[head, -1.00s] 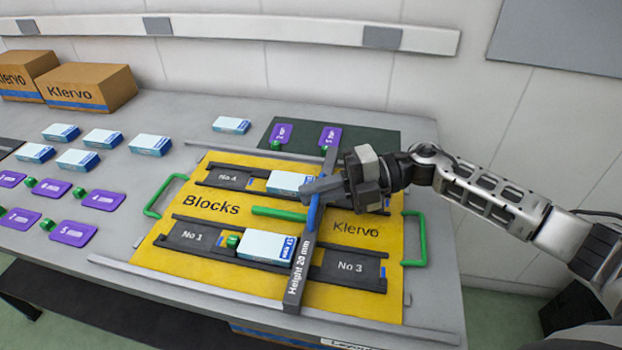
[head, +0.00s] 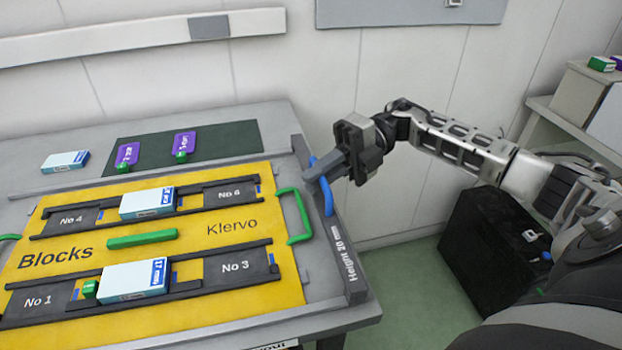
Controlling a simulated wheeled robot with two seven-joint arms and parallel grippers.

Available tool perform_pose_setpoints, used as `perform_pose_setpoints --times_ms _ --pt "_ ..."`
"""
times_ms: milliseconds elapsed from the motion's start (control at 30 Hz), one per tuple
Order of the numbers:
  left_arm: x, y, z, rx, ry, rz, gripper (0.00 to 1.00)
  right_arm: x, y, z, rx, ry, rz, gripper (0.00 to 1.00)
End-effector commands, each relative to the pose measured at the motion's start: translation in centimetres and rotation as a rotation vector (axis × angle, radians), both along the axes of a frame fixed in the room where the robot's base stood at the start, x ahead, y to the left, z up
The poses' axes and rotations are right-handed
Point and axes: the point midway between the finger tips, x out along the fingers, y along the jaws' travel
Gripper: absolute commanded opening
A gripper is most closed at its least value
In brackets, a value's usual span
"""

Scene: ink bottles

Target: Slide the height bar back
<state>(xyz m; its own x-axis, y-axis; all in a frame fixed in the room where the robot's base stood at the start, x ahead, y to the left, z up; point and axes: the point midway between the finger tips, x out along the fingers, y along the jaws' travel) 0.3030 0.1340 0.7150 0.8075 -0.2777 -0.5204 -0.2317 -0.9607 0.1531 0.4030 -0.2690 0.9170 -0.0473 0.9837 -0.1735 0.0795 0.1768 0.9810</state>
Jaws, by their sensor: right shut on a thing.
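The dark grey height bar (head: 344,258), marked "Height 20 mm", lies across the right end of the table, to the right of the yellow Blocks board (head: 195,245). Its blue handle (head: 326,195) stands up from the bar. My right gripper (head: 318,172) is shut on this handle, coming in from the right. My left gripper is not in view.
Two white-and-blue boxes (head: 135,280) (head: 147,203) sit in the board's black tracks. A green handle (head: 302,225) is at the board's right edge. The table ends just right of the bar.

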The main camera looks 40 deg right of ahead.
Motion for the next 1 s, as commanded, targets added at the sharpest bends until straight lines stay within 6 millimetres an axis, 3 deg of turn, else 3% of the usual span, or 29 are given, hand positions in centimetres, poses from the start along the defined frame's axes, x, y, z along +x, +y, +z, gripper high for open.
perform_pose_setpoints --times_ms 333,367,400,433,767,1000 --pt "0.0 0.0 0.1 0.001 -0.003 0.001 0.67 0.0 -0.6 0.2 -0.006 -0.001 -0.008 0.0" --pt "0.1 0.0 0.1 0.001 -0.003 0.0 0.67 0.0 -0.7 0.2 -0.006 -0.001 -0.008 0.19" --pt "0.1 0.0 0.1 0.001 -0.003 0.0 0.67 0.0 -0.6 0.2 -0.006 0.0 -0.007 0.3" --pt "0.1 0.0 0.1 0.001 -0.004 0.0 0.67 0.0 -0.6 0.2 -0.006 0.0 -0.007 0.32" --pt "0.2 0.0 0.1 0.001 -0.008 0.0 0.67 0.0 -0.6 0.1 -0.004 0.0 -0.003 0.32" --pt "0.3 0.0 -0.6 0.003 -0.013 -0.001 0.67 0.3 -4.4 0.6 -0.006 -0.001 -0.009 0.32"
